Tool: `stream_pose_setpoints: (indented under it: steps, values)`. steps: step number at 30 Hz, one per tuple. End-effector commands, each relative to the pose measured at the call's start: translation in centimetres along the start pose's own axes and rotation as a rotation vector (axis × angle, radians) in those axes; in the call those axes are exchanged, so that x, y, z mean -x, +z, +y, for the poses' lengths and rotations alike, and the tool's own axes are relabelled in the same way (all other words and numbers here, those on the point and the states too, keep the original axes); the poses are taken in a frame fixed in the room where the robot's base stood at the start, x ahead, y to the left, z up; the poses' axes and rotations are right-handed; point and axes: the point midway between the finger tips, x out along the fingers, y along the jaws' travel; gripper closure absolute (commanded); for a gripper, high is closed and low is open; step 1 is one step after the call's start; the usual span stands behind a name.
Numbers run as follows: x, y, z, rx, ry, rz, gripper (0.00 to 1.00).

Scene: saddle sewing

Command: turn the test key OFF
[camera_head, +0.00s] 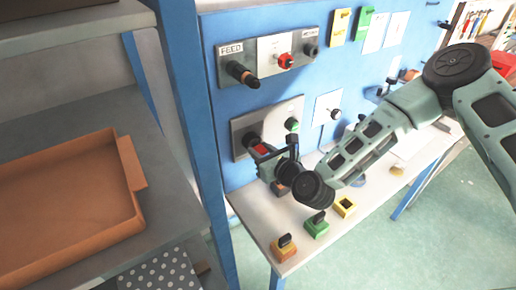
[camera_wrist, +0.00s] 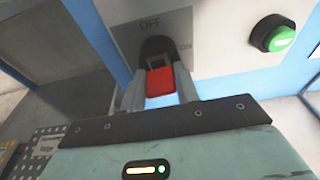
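The test key shows as a red handle (camera_wrist: 160,82) on a dark round base in the wrist view, on a grey panel marked OFF above it and ON to its upper right. Which mark the handle is turned to cannot be told. My gripper (camera_wrist: 160,92) has one finger on each side of the red handle, with little or no gap, and looks shut on it. In the head view my gripper (camera_head: 267,158) reaches the lower left panel, where some red of the handle (camera_head: 261,148) shows; the rest is hidden.
A green button (camera_wrist: 279,39) sits right of the key on the same panel. Above is the FEED panel with a black-and-orange knob (camera_head: 242,73) and a red knob (camera_head: 285,61). Small coloured blocks stand on the white bench (camera_head: 262,232) below. An orange tray (camera_head: 60,215) is at left.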

Motion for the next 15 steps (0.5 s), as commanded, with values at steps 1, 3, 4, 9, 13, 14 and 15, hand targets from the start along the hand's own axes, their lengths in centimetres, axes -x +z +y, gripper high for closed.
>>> stream_pose_setpoints:
  steps: [1, 3, 4, 9, 13, 14, 15]
  values:
    - [0.01, 0.00, 0.00, 0.000, 0.000, 0.000, 0.90]
    - [0.01, 0.00, 0.00, 0.000, 0.000, 0.000, 0.95]
    - [0.01, 0.00, 0.00, 0.000, 0.000, 0.000, 0.95]
    - [0.00, -0.06, 0.09, 0.050, -0.009, -0.001, 0.95]
    - [-0.01, -0.10, 0.13, 0.188, -0.036, -0.001, 0.95]
    - [-0.01, -0.12, 0.15, 0.213, -0.041, 0.000, 0.95]
    - [0.00, -0.10, 0.13, 0.239, -0.047, -0.001, 0.95]
